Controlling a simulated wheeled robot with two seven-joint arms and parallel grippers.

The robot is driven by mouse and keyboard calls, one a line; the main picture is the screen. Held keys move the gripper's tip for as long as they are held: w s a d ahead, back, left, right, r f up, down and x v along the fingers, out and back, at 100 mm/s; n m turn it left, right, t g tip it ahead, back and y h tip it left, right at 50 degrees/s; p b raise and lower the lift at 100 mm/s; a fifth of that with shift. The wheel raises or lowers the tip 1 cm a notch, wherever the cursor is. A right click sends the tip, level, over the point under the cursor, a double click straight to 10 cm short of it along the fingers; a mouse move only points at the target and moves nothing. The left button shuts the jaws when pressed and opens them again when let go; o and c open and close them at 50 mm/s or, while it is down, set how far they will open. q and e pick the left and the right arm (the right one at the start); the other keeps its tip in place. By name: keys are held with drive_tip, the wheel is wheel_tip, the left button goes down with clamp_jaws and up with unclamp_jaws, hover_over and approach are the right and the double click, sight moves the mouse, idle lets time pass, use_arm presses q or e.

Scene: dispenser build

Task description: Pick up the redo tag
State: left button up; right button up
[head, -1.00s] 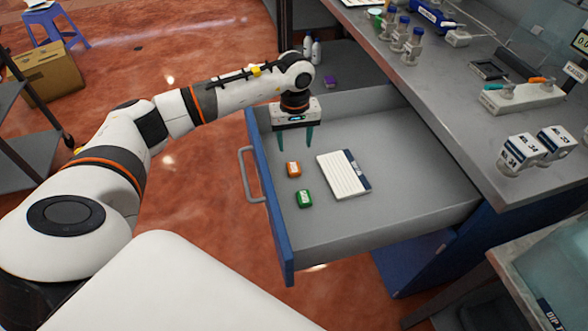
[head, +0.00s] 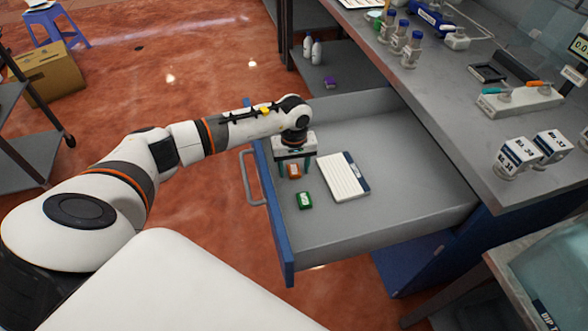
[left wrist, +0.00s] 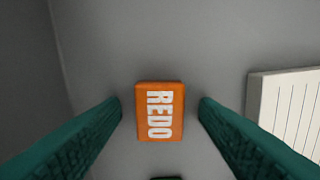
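The orange redo tag (head: 294,171) lies on the floor of the open drawer (head: 400,185). In the left wrist view the redo tag (left wrist: 160,111) shows white letters reading REDO. My left gripper (head: 294,171) is open, with its teal fingers pointing down over the tag. In the left wrist view one finger of the left gripper (left wrist: 160,112) is on each side of the tag, with gaps between. My right gripper is not in view.
A green tag (head: 304,200) lies just in front of the orange one. A white lined pad (head: 342,177) lies to the right. The drawer's blue front (head: 276,215) is on the left. The counter (head: 450,110) with bottles stands to the right.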

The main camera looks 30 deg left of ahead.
use_arm(q)
drive_tip(key=c, duration=1)
